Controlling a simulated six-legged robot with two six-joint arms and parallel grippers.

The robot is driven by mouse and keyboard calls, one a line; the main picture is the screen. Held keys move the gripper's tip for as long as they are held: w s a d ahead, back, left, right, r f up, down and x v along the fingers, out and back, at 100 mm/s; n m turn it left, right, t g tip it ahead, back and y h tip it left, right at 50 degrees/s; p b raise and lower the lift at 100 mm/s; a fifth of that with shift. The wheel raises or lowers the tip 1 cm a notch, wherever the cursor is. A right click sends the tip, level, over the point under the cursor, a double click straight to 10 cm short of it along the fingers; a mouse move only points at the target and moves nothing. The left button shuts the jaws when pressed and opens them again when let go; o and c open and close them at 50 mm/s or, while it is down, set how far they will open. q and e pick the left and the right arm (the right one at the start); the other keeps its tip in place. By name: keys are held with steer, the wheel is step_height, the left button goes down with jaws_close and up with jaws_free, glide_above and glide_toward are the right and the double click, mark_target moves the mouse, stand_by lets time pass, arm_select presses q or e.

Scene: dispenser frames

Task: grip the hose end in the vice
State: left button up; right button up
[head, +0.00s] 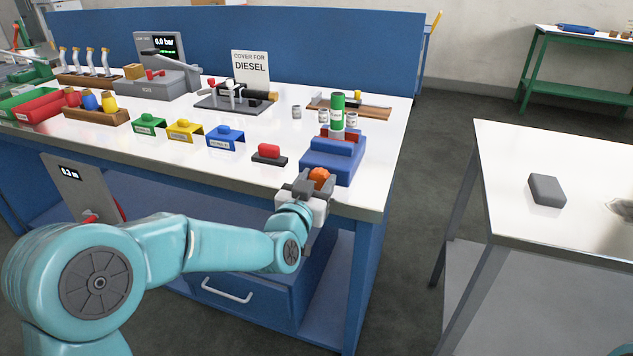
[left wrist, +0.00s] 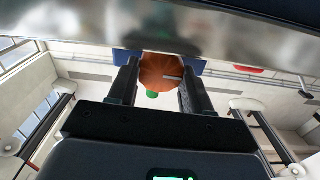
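The blue vice (head: 331,160) stands at the front right corner of the white workbench, with red jaws (head: 353,135) at its back. A green labelled cylinder (head: 337,108), seemingly the hose end, stands upright at the jaws. Whether the jaws press on it I cannot tell. An orange knob (head: 319,175) is at the vice's front. My left gripper (head: 311,186) is at this knob. In the left wrist view its fingers lie against both sides of the knob (left wrist: 160,70), with a bit of green (left wrist: 152,95) beyond. My right gripper is not in view.
A red block on a dark base (head: 268,153) and a blue labelled holder (head: 225,138) stand left of the vice. Small jars (head: 297,112) and a wooden rack (head: 372,111) are behind it. A second table (head: 510,190) with a grey block (head: 547,190) is at right.

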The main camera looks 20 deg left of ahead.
arm_select(q)
steer(key=shift+c, duration=0.6)
steer(key=shift+f+m+b, duration=0.2)
steer(key=shift+m+b, duration=0.3)
steer(key=shift+r+m+b, duration=0.15)
steer(key=shift+m+b, duration=0.15)
steer(key=shift+m, duration=0.5)
steer(key=o, duration=1)
steer(key=shift+o, duration=0.2)
steer(key=s, duration=1.6)
steer(key=shift+s+a, duration=0.2)
steer(key=shift+a, duration=0.05)
